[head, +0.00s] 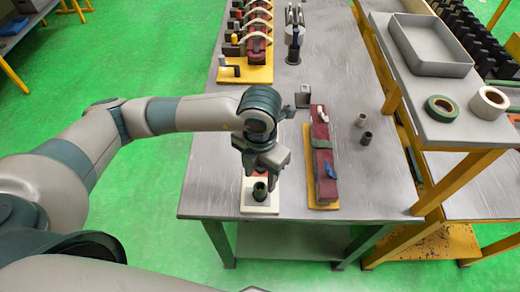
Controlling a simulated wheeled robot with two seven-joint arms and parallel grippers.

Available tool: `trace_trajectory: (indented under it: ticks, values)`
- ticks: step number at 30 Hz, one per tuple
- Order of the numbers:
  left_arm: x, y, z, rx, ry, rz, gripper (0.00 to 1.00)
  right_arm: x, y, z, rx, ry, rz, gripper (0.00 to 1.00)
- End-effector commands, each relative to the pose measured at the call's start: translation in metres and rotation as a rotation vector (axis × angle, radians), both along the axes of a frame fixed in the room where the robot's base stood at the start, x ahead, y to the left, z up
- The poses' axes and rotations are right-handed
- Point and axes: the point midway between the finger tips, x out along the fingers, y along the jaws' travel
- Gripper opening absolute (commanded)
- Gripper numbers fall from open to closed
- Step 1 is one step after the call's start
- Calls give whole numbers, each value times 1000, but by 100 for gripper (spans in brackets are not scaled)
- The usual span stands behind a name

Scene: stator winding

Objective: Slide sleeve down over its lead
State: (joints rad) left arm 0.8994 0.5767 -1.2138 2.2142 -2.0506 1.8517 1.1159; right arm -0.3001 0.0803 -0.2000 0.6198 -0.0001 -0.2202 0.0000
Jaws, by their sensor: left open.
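My left gripper (262,170) is open and points down at the table's front left, above a white plate (262,208). A small dark green cylinder (260,192) stands on that plate just below the fingers; I cannot tell whether they touch it. Two small hollow cylinders that look like sleeves stand to the right, a light grey one (361,120) and a dark one (366,138). A dark red block (326,185) lies on a yellow board, with green, blue and white pieces on it. I cannot make out a lead. My right gripper is out of view.
The grey table (225,130) ends just in front of the plate. A raised shelf at the right holds a grey tray (435,62), a green tape roll (442,107) and a white one (489,103). A yellow rack (258,75) stands at the back.

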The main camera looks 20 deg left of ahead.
Motion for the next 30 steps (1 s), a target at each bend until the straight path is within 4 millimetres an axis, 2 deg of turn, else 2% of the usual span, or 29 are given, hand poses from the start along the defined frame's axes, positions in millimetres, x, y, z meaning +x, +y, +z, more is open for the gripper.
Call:
trace_trajectory:
  ticks: [1,6,15,22,30]
  values:
    - [1,0,8,-1,-6,-5,47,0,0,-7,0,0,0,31]
    - [1,-1,43,-2,-6,-4,47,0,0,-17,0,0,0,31]
    - [1,0,99,-1,-5,-2,47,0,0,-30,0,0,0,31]
    - [0,0,118,0,-2,-2,47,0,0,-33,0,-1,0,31]
    - [-1,0,124,0,0,-1,47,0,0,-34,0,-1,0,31]
